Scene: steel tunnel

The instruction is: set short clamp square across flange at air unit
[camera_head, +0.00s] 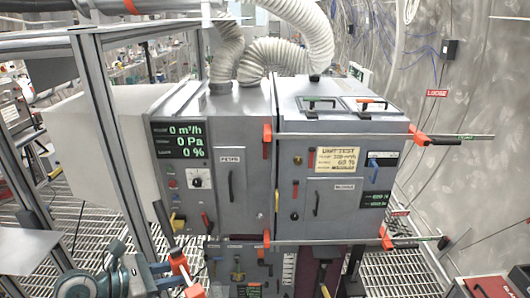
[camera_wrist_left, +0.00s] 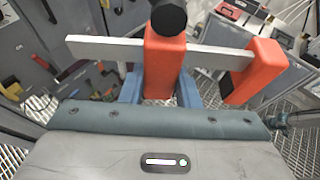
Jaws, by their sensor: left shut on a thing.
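The short clamp (camera_head: 179,264) has orange jaws and a pale metal bar. My left gripper (camera_head: 165,276) is shut on it, at the lower left of the head view, in front of and below the air unit (camera_head: 240,178). In the left wrist view the blue fingers (camera_wrist_left: 160,90) close around one orange jaw of the short clamp (camera_wrist_left: 165,62). Its bar runs roughly crosswise, with the other orange jaw at right. The flange (camera_head: 275,150) is the upright seam between the air unit's two cabinets. The clamp is apart from it. My right gripper is not in view.
Two long orange-jawed bar clamps, an upper one (camera_head: 450,136) and a lower one (camera_head: 340,242), cross the air unit's front. An aluminium frame post (camera_head: 100,105) stands at left near my left arm. Grating floor (camera_head: 400,268) shows at right.

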